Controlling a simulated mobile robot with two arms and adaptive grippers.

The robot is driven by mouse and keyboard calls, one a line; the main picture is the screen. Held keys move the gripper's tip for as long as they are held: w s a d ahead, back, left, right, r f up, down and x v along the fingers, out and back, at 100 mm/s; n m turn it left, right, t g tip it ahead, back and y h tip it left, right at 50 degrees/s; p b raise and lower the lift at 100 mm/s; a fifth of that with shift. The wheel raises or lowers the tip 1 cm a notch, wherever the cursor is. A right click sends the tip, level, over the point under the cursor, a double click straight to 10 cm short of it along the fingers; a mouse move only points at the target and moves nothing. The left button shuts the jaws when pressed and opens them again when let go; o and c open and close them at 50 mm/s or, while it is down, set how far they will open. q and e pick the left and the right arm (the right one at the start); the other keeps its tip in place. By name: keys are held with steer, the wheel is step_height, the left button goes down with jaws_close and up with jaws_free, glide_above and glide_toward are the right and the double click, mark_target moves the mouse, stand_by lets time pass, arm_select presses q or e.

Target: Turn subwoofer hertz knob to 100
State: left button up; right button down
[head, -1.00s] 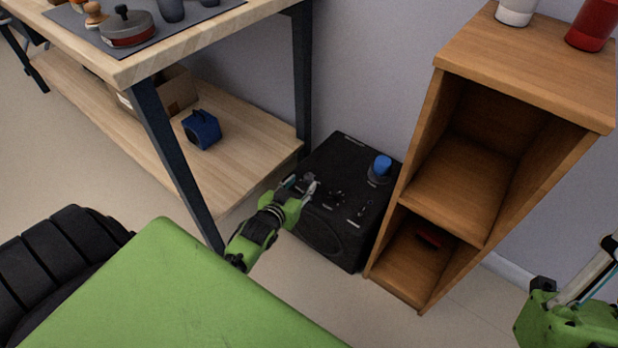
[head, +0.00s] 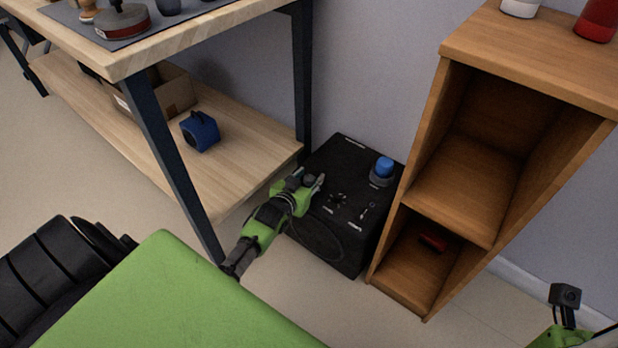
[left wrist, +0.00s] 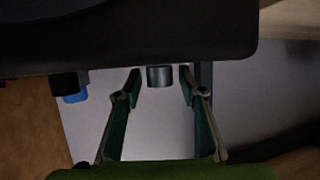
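The black subwoofer (head: 345,247) stands on the floor between the workbench and the wooden shelf. Its top panel carries small dark knobs, one of them near the middle (head: 338,200), with labels too small to read. My left gripper (head: 314,182) is over the panel's left part. In the left wrist view the subwoofer (left wrist: 130,35) fills the top, and a dark round knob (left wrist: 160,76) sits between the fingertips of my open left gripper (left wrist: 160,80), with a gap on each side. Another dark knob (left wrist: 64,84) is further left. My right gripper's fingers are out of view.
A blue cylindrical object (head: 384,167) stands on the subwoofer's back right corner. The wooden shelf (head: 455,190) is close on the right. The workbench (head: 160,130) is on the left, with a blue item (head: 200,131) on its lower board.

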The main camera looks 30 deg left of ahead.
arm_select(q)
jaws_close()
